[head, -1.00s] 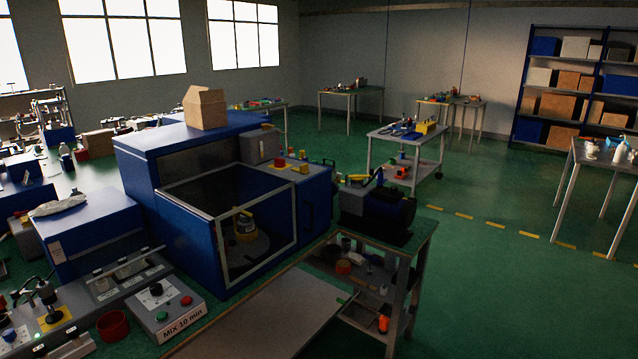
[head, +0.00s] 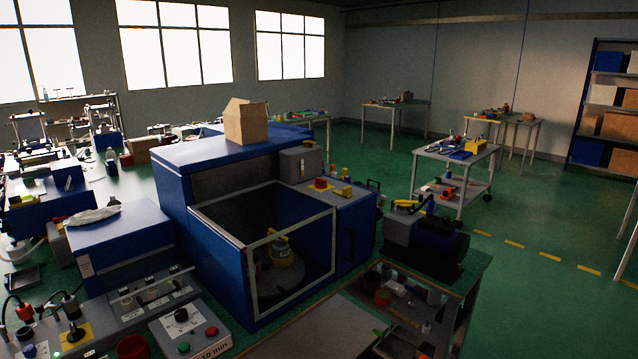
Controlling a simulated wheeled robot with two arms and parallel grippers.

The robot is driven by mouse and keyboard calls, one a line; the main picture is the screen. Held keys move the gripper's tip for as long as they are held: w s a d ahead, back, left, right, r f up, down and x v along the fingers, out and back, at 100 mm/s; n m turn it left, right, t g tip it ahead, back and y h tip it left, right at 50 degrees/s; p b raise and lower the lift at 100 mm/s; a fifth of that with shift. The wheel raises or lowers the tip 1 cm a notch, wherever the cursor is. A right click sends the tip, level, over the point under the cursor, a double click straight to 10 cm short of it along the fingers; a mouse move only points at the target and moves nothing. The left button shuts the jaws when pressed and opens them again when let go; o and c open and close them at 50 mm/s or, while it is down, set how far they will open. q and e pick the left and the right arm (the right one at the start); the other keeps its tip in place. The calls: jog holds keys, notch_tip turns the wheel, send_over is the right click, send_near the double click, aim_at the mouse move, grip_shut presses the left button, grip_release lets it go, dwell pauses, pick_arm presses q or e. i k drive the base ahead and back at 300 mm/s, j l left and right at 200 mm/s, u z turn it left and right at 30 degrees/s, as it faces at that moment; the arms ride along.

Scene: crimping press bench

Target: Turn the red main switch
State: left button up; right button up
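A red knob (head: 320,184) on a yellow plate sits on the grey top of the right-hand cabinet section of the large blue machine (head: 180,200). It looks like the red main switch, but it is too small to read its position. A yellow block (head: 346,191) is beside it. A red button (head: 211,331) and a green button (head: 184,347) are on the grey control box at the front. Neither of my grippers is in view.
The machine has an open framed front enclosure (head: 250,262) with a yellow-topped part inside. A cardboard box (head: 245,121) stands on its roof. A dark blue motor unit (head: 432,238) is to the right. Green floor (head: 540,300) is clear at the right.

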aim_at(320, 182)
jog(key=u, duration=0.4)
jog(key=l+u, duration=0.45)
jog(key=l, duration=0.3)
jog(key=l+u, duration=0.45)
jog(key=l, duration=0.3)
